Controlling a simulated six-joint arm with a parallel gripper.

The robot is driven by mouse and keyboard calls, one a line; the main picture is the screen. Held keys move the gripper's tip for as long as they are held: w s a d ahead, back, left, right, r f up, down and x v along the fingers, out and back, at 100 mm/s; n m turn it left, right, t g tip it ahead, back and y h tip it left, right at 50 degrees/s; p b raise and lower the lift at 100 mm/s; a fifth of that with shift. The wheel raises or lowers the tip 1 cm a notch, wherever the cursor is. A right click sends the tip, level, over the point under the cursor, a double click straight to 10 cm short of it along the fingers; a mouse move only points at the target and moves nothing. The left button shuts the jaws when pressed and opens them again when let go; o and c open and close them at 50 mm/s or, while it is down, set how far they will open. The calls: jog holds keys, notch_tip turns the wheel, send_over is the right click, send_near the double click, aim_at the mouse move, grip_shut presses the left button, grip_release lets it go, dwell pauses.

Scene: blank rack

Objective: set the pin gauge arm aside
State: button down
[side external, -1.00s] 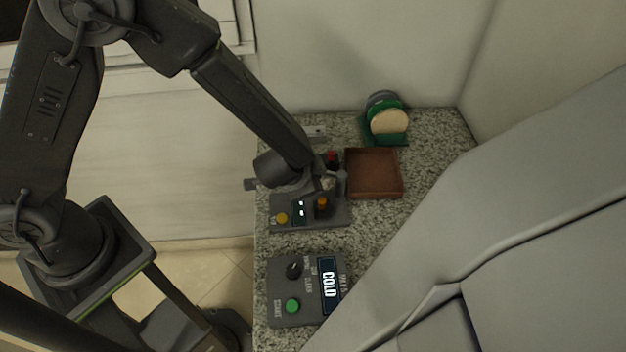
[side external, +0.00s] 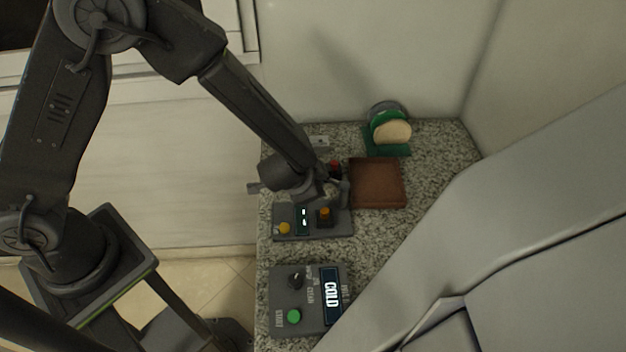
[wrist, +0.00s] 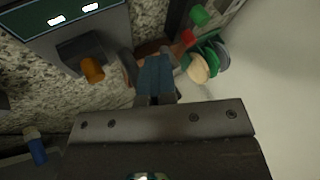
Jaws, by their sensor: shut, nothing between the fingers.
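I cannot pick out the pin gauge arm for certain. A grey box (side external: 284,236) with a yellow button, a small lit display and an orange knob (side external: 325,213) stands on the counter. The orange knob (wrist: 92,68) also shows in the wrist view, left of my fingers. My gripper (side external: 338,190) is low over the far edge of this box, beside the brown tray. In the wrist view my gripper (wrist: 155,78) is shut, with bluish fingertips and nothing held. A red-topped part (side external: 335,165) stands just beyond the gripper, partly hidden by it.
A brown tray (side external: 377,161) lies right of the gripper, looking empty. Behind it a green rack (side external: 388,146) holds several round discs. A control box (side external: 283,322) reading COLD, with a green button, is nearer. A large grey panel (side external: 530,230) covers the right side. Walls close off the back.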

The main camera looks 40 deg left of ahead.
jog(key=shift+w+a, duration=0.2)
jog(key=shift+a, duration=0.05)
jog(key=s, duration=0.1)
jog(key=s+d, duration=0.1)
jog(key=s, duration=0.2)
jog(key=shift+s+d+f, duration=0.15)
jog(key=shift+s+f, duration=0.1)
jog(key=shift+f, duration=0.1)
jog(key=s+a+r, duration=0.3)
jog(key=s+r, duration=0.2)
jog(key=r, duration=0.2)
jog(key=shift+s+r, duration=0.25)
jog(key=shift+r, duration=0.15)
